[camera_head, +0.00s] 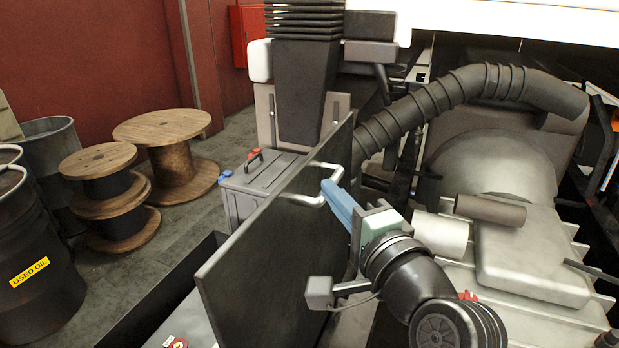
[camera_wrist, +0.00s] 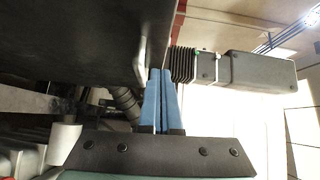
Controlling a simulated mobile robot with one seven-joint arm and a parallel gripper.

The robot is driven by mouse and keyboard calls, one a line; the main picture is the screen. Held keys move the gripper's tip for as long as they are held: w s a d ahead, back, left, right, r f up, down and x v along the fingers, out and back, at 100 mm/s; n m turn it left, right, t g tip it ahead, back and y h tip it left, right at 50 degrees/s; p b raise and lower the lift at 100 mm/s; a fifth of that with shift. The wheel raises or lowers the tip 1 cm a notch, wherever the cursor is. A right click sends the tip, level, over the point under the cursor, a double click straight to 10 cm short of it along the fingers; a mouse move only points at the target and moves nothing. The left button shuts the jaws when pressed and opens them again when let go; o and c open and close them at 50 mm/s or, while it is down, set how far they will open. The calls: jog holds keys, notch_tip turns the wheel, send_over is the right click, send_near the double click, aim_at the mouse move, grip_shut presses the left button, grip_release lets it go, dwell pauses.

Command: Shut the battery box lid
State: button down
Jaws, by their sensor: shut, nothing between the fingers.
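The battery box lid (camera_head: 262,235) is a dark flat panel standing open and tilted steeply, across the middle of the head view. It also fills the upper left of the wrist view (camera_wrist: 70,40). A grey battery (camera_head: 262,180) with red and blue terminals sits behind the lid. My gripper (camera_head: 327,187) has blue fingers, closed together with nothing between them, close by the handle on the lid's right side. In the wrist view the fingertips (camera_wrist: 160,72) are beside the handle; I cannot tell if they touch it.
A ribbed black hose (camera_head: 430,105) and a grey engine or gearbox casing (camera_head: 530,250) stand to the right. An air intake stack (camera_head: 300,85) rises behind the lid. Wooden spools (camera_head: 165,130) and a used-oil drum (camera_head: 40,265) stand on the floor at left.

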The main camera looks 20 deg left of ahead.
aim_at(298, 178)
jog(key=a+p, duration=0.1)
jog(key=a, duration=0.2)
jog(key=shift+s+a, duration=0.1)
jog(key=shift+a, duration=0.2)
jog(key=shift+a, duration=0.1)
